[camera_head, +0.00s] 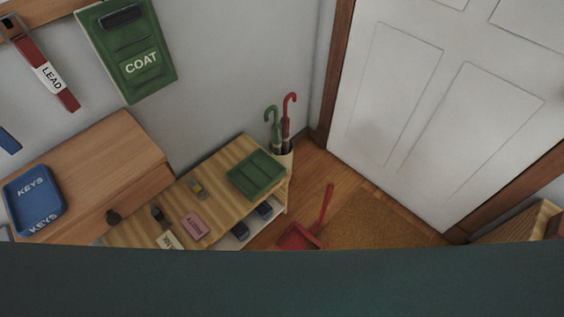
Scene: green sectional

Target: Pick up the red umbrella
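The red umbrella (288,115) stands upright in a light cylindrical holder (285,164) near the corner by the white door. Its curved red handle sticks out at the top; its lower part is hidden in the holder. A green umbrella (273,126) with a hooked handle stands just to its left in the same holder. Neither of my grippers is in view.
A striped wooden bench (224,158) with a green tray (256,174) is left of the holder. A red dustpan (299,237) with an upright handle is on the floor in front, by a brown mat (375,228). A dark green surface (280,285) blocks the bottom of the view.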

